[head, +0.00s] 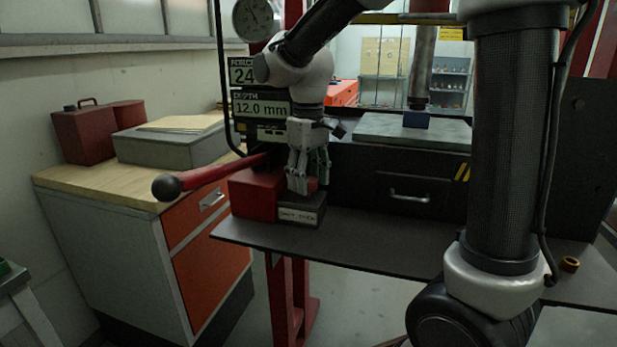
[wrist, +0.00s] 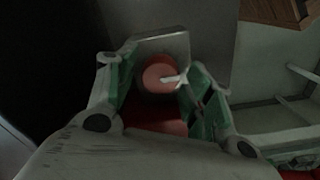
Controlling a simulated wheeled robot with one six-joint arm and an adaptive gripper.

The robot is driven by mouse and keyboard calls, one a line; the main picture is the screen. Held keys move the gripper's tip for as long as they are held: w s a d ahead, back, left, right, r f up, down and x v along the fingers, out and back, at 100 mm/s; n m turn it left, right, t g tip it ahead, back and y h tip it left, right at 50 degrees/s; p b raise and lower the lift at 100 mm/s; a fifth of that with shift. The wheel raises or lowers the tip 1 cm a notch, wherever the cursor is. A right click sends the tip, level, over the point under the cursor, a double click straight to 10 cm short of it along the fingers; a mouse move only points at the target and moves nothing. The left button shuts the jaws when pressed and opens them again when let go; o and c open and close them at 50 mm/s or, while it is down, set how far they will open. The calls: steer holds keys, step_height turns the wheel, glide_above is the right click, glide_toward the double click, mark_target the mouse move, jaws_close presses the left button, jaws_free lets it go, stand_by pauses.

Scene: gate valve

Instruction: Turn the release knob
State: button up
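A round red knob (wrist: 152,78) with a white mark on its face shows in the wrist view, between the fingers of my gripper (wrist: 160,92). A narrow gap shows between the knob and the finger pads, so the fingers look apart and not closed on it. In the head view my gripper (head: 304,182) points down over a dark block (head: 301,211) with a small label, beside a red housing (head: 253,195). Only a bit of red shows behind the fingers there; the knob is mostly hidden. I cannot tell whether a finger touches it.
A red lever (head: 215,176) with a black ball end sticks out left of the housing. A wooden-topped cabinet (head: 90,184) with a grey box (head: 172,145) stands at left. The dark bench top (head: 380,238) is clear in front. A brass ring (head: 569,264) lies at right.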

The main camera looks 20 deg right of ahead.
steer(key=c, duration=0.7)
